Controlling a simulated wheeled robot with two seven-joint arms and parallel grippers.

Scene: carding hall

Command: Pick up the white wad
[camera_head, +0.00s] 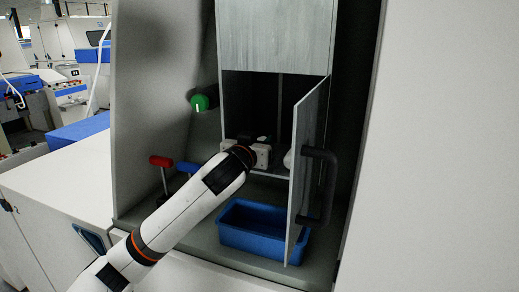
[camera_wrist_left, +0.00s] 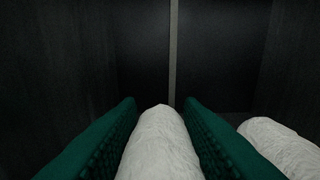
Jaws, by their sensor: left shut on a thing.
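My left gripper (camera_head: 261,153) reaches into a dark compartment in the machine. In the left wrist view its two green ribbed fingers are shut on a white wad (camera_wrist_left: 160,148), which lies lengthwise between them. A second white wad (camera_wrist_left: 286,148) lies outside the fingers, to the right. In the head view a white rounded thing (camera_head: 288,159) shows beside the gripper, partly hidden by the door edge. The held wad cannot be made out in the head view. My right gripper is in neither view.
An open grey door (camera_head: 307,135) with a black handle (camera_head: 322,183) stands close right of my gripper. A blue bin (camera_head: 262,238) sits below. A green knob (camera_head: 199,103), a red-handled lever (camera_head: 161,161) and a blue-handled lever (camera_head: 186,167) are to the left.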

